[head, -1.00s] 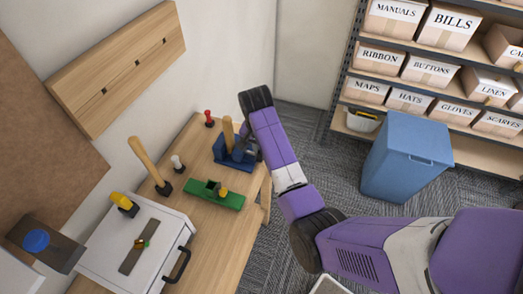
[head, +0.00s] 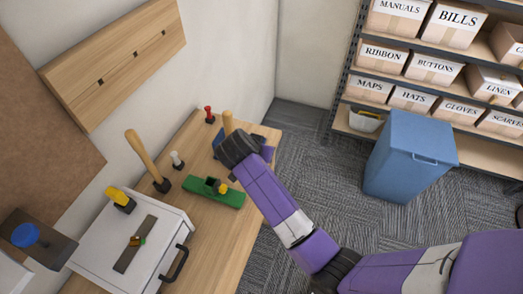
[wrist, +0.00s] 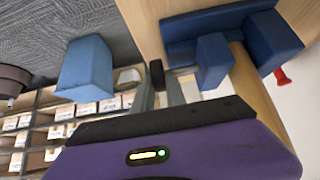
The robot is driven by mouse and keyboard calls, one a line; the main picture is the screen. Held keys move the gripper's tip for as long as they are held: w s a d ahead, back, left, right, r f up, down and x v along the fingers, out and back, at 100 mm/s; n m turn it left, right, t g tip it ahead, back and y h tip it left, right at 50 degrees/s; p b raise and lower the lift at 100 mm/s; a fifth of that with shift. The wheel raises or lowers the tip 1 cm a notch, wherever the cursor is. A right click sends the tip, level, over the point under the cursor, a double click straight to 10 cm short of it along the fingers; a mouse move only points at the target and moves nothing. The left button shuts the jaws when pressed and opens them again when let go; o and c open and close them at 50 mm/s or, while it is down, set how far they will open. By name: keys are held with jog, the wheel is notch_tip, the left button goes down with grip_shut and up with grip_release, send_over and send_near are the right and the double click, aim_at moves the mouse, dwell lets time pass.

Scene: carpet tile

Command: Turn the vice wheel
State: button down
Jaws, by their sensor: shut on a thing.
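The blue vice (wrist: 212,62) is on the wooden bench, close in front of my gripper in the wrist view. In the head view my wrist hides most of it; a little blue (head: 217,143) shows at its left. A dark piece (wrist: 157,72), apparently the vice wheel seen edge-on, sits at the end of a short grey rod by the vice jaw. My gripper (wrist: 161,88) is shut on it, with the fingers close together. The far side of the wheel is hidden. An upright wooden piece (head: 228,122) stands at the vice.
A blue bin (head: 408,160) stands on the carpet.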

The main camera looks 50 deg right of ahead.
dwell(0.3)
jog(key=c, duration=1.4)
grip_release()
jog(key=shift+o, duration=0.2)
jog(key=shift+a+r, duration=0.1)
jog(key=b+v, duration=0.1)
jog(key=v, duration=0.6)
jog(key=shift+r, duration=0.3)
jog(key=shift+a, duration=0.1)
